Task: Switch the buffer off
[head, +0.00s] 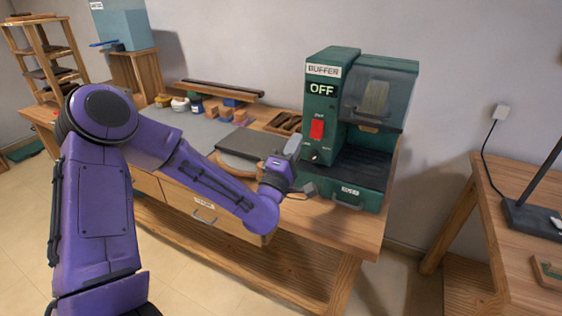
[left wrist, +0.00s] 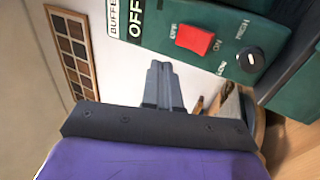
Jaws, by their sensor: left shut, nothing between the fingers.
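The green buffer machine (head: 330,88) stands on the right end of the workbench, and its sign reads OFF. Its red switch (head: 317,129) is on the front panel; in the left wrist view the red switch (left wrist: 195,38) lies between the labels OFF and ON. A black knob (left wrist: 251,60) sits beside it, by the labels HIGH and LOW. My left gripper (head: 293,146) is in front of the panel, to the left of the switch. In the left wrist view its fingers (left wrist: 160,75) are shut, empty and apart from the switch. My right gripper is not in view.
The workbench (head: 335,220) has a dark board (head: 248,142), small blocks and a wooden tray (head: 284,122) left of the buffer. Another table (head: 500,213) with a lamp stands at far right.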

